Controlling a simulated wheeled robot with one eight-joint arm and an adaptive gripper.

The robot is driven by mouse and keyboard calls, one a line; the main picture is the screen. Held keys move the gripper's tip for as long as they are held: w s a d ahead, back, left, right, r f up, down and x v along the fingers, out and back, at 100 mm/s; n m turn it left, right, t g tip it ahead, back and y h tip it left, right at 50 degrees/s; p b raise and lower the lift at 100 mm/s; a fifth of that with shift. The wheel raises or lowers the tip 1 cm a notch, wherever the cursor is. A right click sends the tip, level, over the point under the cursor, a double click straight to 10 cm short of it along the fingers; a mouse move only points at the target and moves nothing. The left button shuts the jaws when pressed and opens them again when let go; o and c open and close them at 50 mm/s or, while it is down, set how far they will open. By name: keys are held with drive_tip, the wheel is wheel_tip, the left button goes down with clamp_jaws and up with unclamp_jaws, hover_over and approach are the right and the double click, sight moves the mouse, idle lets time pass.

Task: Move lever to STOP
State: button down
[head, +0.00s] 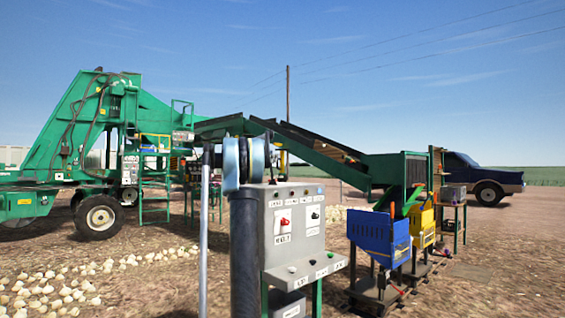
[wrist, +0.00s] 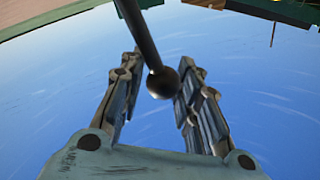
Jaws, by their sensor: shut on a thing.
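A dark lever (wrist: 141,38) with a round black knob (wrist: 162,83) comes down from the top of the wrist view. My gripper (wrist: 160,85) has its two ridged fingers on either side of the knob and is shut on the lever. The knob lies close against the right finger. In the head view a grey control box (head: 295,225) has a red switch, a dark switch and small labels. The label text is too small to read for certain, and the STOP mark cannot be made out. My arm hides the box's left side.
A blue bin (head: 378,240) and a yellow bin (head: 423,226) stand right of the box, below a green conveyor (head: 320,150). A large green machine (head: 90,150) stands at the left. Onions (head: 60,290) lie on the ground. A dark pickup (head: 480,180) is behind.

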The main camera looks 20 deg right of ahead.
drive_tip(key=shift+s+d, duration=0.1)
drive_tip(key=shift+s, duration=0.7)
drive_tip(key=c, duration=1.3)
unclamp_jaws()
drive_tip(key=v, duration=1.2)
drive_tip(key=shift+f, duration=0.1)
